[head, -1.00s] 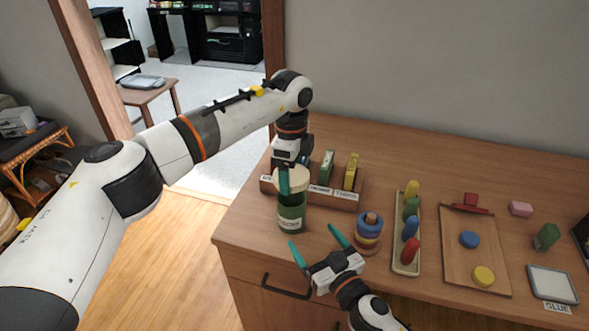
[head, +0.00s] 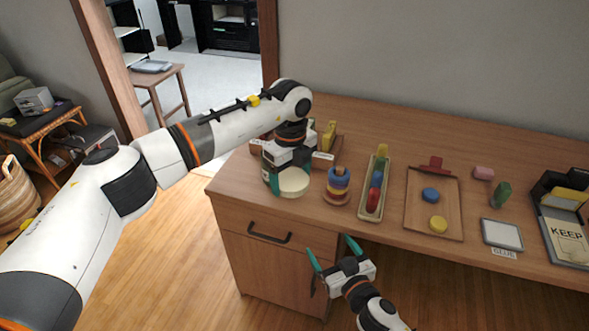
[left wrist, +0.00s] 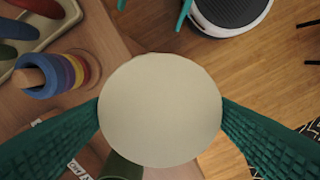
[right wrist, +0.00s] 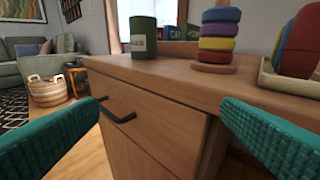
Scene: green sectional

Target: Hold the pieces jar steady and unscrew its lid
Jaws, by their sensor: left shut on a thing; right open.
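The green pieces jar (right wrist: 143,38) stands upright on the cabinet top in the right wrist view, with no lid on it. The round cream lid (head: 293,182) is held by my left gripper (head: 290,178) beside the jar, toward the cabinet's front edge. In the left wrist view the lid (left wrist: 160,108) sits between both fingers, and part of the green jar (left wrist: 121,166) shows below it. In the head view the jar is mostly hidden behind the gripper and lid. My right gripper (head: 331,250) is open and empty, in front of the cabinet and apart from the jar.
Right of the jar are a ring stacker (head: 337,187), a peg tray (head: 365,208) and a wooden board (head: 447,195) with coloured pieces. A block rack (head: 322,160) is behind. The cabinet's front edge and a drawer handle (head: 270,236) are near my right gripper.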

